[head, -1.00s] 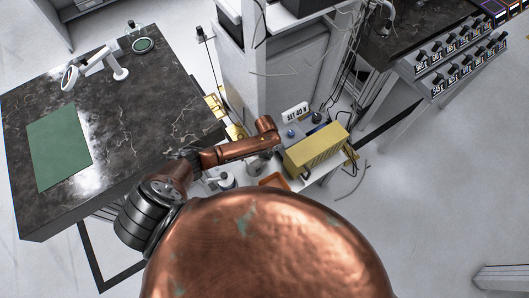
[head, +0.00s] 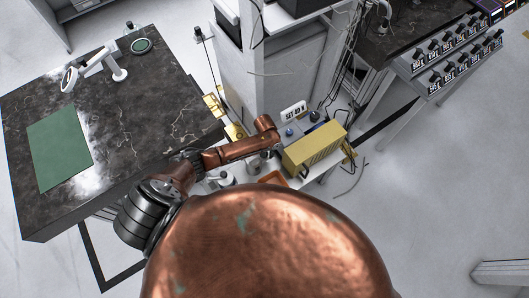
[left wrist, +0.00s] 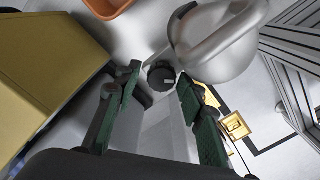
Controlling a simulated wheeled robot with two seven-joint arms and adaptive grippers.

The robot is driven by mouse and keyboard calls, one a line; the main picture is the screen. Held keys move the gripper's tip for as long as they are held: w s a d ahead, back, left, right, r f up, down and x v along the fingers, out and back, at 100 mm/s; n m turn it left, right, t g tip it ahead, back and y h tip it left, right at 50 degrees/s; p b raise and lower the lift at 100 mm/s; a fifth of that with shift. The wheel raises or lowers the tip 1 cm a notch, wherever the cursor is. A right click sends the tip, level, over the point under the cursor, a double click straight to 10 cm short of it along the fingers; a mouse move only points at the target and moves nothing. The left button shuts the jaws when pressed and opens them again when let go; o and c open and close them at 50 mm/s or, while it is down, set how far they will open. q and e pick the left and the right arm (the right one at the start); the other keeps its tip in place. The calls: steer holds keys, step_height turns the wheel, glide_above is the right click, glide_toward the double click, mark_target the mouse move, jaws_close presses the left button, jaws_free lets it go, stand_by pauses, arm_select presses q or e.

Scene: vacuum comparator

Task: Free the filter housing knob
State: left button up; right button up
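A black ribbed knob (left wrist: 162,74) with a pale mark shows in the left wrist view, probably the filter housing knob. It lies between and slightly beyond the fingertips of my left gripper (left wrist: 159,86). The green-padded fingers are apart with a clear gap, and I see no contact with the knob. The housing under the knob is hard to make out. In the head view my left arm reaches over the small white bench, and the gripper itself is hidden below the wrist. My right gripper is in neither view.
A yellow box (head: 314,150) stands close by, filling the left of the wrist view (left wrist: 40,75). A grey metal vessel with a handle (left wrist: 222,45) is right of the knob. An orange tray (head: 272,178) is near. A "SET 40 N" sign (head: 293,111) stands behind.

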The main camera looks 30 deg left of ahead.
arm_select(q)
steer(key=shift+s+a, duration=0.1)
steer(key=shift+a, duration=0.1)
steer(key=shift+d+r, duration=0.15)
steer(key=shift+r, duration=3.85)
steer(key=shift+c, duration=0.3)
